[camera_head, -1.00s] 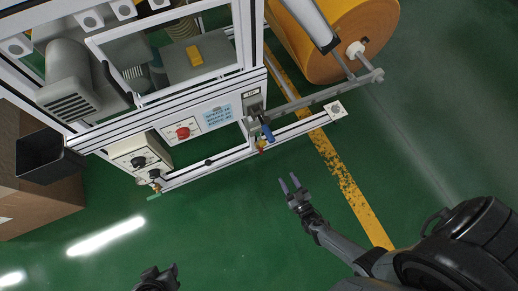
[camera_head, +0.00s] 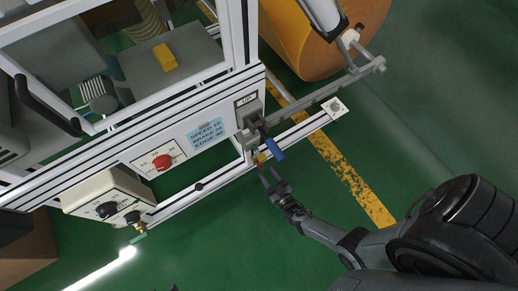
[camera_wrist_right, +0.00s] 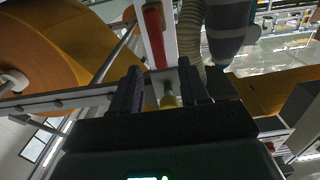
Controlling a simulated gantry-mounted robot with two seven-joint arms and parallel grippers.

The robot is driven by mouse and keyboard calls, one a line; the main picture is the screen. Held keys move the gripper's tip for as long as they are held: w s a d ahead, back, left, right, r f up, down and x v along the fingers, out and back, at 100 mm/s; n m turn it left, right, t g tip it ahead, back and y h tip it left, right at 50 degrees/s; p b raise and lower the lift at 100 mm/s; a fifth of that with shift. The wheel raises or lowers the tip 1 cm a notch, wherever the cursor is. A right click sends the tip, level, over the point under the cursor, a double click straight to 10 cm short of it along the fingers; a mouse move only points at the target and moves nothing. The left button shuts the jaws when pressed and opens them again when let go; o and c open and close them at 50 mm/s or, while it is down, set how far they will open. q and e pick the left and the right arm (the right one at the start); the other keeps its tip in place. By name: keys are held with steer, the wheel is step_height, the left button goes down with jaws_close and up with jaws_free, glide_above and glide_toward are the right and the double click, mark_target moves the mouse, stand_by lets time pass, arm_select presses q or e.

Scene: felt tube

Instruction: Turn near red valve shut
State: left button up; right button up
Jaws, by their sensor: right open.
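My right gripper (camera_head: 269,176) is open at the lower front of the white machine frame. Its fingertips are close to a small brass-yellow valve (camera_head: 259,158) under the frame's corner. In the right wrist view, a red handle (camera_wrist_right: 154,35) stands ahead of the open fingers (camera_wrist_right: 158,72), and a yellow fitting (camera_wrist_right: 168,101) shows between them. The fingers are not closed on the handle; I cannot tell whether they touch it. A blue lever (camera_head: 273,149) sits just beside the valve. Only a dark sliver of what may be my left gripper shows at the bottom edge.
A panel with a red knob (camera_head: 161,162) and a light-blue label (camera_head: 207,133) faces the front. A large orange roll (camera_head: 325,50) is behind on the right. The green floor in front is open.

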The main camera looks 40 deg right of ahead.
mark_target(261, 166)
steer(key=w, duration=0.2)
steer(key=w+d+b, duration=0.1)
steer(key=w, duration=0.5)
steer(key=shift+d+r+b, duration=0.25)
steer(key=shift+b, duration=0.1)
steer(key=shift+w, duration=0.1)
steer(key=shift+f, duration=0.1)
steer(key=shift+w+d, duration=0.1)
steer(key=shift+w, duration=0.2)
steer(key=shift+c, duration=0.4)
arm_select(q)
steer(key=shift+w+d+f, duration=0.15)
steer(key=shift+w+f, duration=0.9)
arm_select(e)
jaws_close()
